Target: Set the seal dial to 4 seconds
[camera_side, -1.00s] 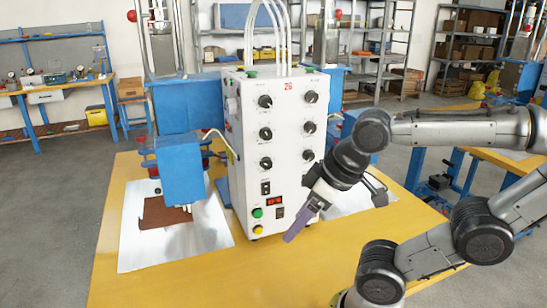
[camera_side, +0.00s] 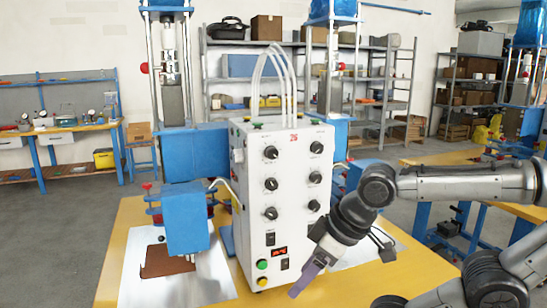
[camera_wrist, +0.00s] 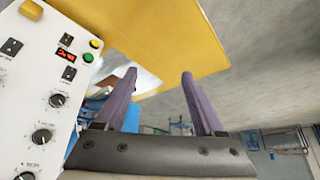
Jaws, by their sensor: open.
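A white control box (camera_side: 243,200) stands on the yellow table. Its front has several black dials in two columns, such as the middle left dial (camera_side: 270,184) and lower right dial (camera_side: 314,206). Their labels are too small to read, so I cannot tell which is the seal dial or its setting. A small red-lit display (camera_side: 279,251) sits below. My gripper (camera_side: 308,279) has purple fingers and is at the box's lower right, apart from the dials. In the wrist view my gripper (camera_wrist: 159,75) is open and empty; a dial (camera_wrist: 57,100) shows left of it.
Green (camera_side: 262,264) and yellow (camera_side: 262,282) buttons and black switches sit low on the panel. A blue press head (camera_side: 186,220) stands left of the box over a silvery sheet (camera_side: 135,278) with a brown piece.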

